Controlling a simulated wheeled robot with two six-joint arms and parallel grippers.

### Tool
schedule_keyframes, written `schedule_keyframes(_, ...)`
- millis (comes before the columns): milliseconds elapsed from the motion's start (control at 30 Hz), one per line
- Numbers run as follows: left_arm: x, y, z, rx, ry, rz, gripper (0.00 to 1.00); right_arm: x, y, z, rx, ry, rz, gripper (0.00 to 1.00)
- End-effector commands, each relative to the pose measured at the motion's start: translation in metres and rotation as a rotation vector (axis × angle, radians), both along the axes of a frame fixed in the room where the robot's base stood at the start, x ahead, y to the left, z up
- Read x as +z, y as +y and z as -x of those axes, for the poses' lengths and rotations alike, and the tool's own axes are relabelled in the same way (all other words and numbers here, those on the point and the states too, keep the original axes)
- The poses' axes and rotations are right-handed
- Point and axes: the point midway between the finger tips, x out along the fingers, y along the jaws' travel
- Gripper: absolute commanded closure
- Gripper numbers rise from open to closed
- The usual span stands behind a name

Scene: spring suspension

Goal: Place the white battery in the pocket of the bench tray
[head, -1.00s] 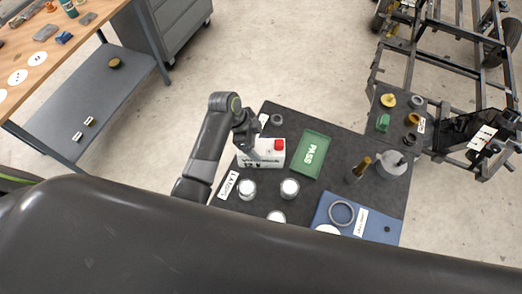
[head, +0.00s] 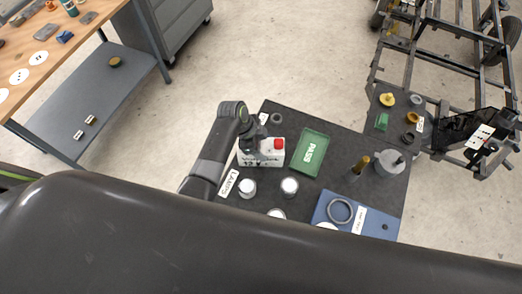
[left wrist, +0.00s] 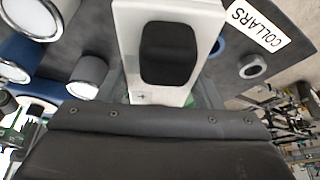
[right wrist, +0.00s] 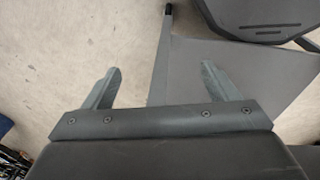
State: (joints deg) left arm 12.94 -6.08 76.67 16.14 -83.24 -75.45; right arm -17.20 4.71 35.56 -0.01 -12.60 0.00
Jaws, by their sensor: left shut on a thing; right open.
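The white battery (head: 272,157) is a boxy white case with a red cap, on or just above the dark bench top (head: 310,191); I cannot tell if it is lifted. My left gripper (head: 258,149) is over its left part and shut on it. The left wrist view shows the battery's white case (left wrist: 200,20), with a black recess, between the fingers of my left gripper (left wrist: 162,92). A green tray marked PASS (head: 310,153) lies right of the battery. I cannot tell which part is the bench tray's pocket. My right gripper (right wrist: 160,82) is open and empty.
White-topped cylinders (head: 289,187) stand in front of the battery. A blue tray (head: 375,226) holds a grey ring (head: 340,211). A brass-coloured piece (head: 361,164) and a grey cylinder (head: 390,163) stand to the right. A wheeled metal frame (head: 440,60) is behind right.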

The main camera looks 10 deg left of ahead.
Motion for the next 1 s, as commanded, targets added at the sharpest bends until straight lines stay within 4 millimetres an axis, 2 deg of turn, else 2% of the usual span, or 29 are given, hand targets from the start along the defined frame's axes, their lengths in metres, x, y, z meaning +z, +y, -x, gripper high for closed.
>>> schedule_keyframes(33, 0.000, 0.000, 0.000, 0.000, 0.000, 0.000, 0.69, 0.000, 0.000, 0.000, 0.000, 0.000, 0.000, 0.19)
schedule_keyframes(267, 0.000, 0.000, 0.000, 0.000, 0.001, -0.001, 0.99, 0.000, 0.001, 0.000, 0.000, 0.001, -0.001, 0.19)
schedule_keyframes(733, 0.008, -0.002, -0.003, 0.000, -0.011, 0.005, 1.00, -0.001, 0.004, 0.000, -0.002, 0.001, -0.004, 0.19)
schedule_keyframes(1000, 0.035, -0.002, -0.004, -0.001, -0.014, 0.006, 1.00, -0.006, 0.004, 0.000, -0.002, 0.001, -0.004, 0.19)
